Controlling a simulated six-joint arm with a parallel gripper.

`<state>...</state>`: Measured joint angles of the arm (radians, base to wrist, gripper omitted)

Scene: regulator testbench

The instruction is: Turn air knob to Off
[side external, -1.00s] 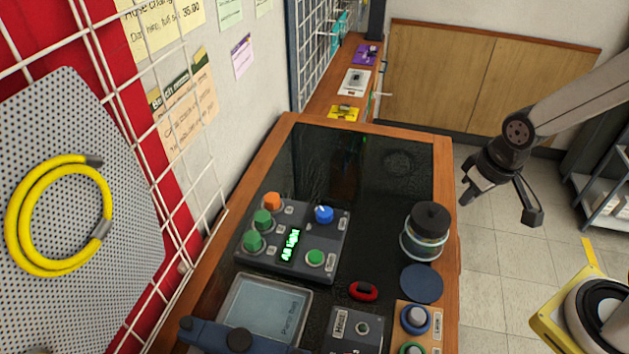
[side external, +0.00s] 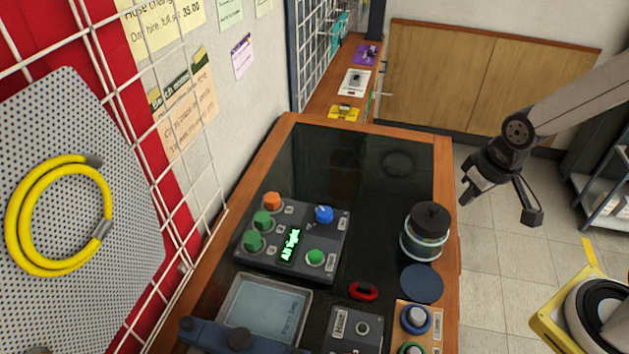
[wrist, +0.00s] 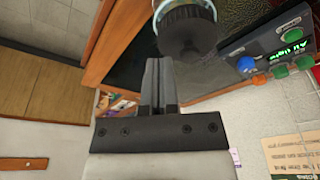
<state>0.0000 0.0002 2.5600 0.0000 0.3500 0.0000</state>
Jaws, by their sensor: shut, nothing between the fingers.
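A dark grey control box (side external: 305,275) sits on the black bench top in the side view. It carries a blue knob (side external: 324,214), an orange knob (side external: 272,201) and several green knobs, one at the front right (side external: 315,257). A lit green display (side external: 290,245) is between them. The small labels are too blurred to tell which knob is the air knob. My gripper (side external: 468,195) is shut and empty, in the air right of the bench and well away from the box. In the wrist view my gripper (wrist: 158,62) points towards the bench, with the blue knob (wrist: 247,65) to its right.
A black-lidded jar (side external: 426,232) stands between the box and my gripper's side of the bench. A dark blue disc (side external: 421,284), a red ring-shaped piece (side external: 363,291), a grey tray (side external: 263,306) and a smaller knob box (side external: 357,330) lie nearer the camera. The far bench top is clear.

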